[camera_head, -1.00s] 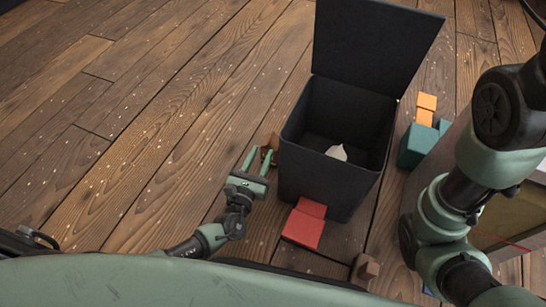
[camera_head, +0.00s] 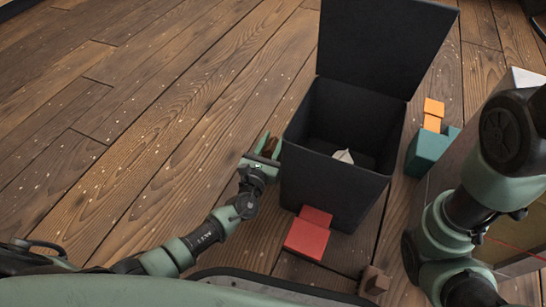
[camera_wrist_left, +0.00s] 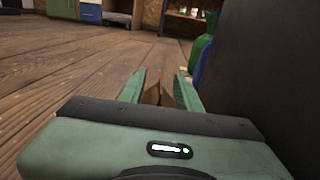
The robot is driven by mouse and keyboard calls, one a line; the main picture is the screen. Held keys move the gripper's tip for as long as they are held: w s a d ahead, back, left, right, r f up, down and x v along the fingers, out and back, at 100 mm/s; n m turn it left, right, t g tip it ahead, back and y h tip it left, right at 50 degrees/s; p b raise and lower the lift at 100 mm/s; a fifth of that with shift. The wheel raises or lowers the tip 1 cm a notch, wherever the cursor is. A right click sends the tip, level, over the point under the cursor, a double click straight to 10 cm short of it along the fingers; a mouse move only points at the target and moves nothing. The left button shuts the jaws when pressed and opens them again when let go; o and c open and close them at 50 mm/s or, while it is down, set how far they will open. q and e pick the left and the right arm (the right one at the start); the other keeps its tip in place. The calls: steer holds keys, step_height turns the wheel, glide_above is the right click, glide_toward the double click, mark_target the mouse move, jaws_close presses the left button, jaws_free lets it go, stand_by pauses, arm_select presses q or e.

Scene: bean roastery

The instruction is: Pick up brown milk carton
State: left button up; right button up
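A brown milk carton (camera_head: 270,147) lies on the wooden floor against the left side of the black bin. My left gripper (camera_head: 266,146) is at it, with one finger on each side. In the left wrist view the brown carton (camera_wrist_left: 152,93) shows between the two green fingers of my left gripper (camera_wrist_left: 160,88). The fingers are apart, and I see no clear grip on the carton. The gripper body hides the carton's near part. My right arm shows at the right, but its gripper is out of view.
The open black bin (camera_head: 330,185) holds a pale crumpled piece (camera_head: 343,156). A red carton (camera_head: 306,238) lies in front of it. A teal carton (camera_head: 425,153) and an orange one (camera_head: 432,115) are to its right. Another small brown object (camera_head: 375,282) lies lower right. Floor at left is clear.

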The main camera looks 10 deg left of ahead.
arm_select(q)
jaws_close()
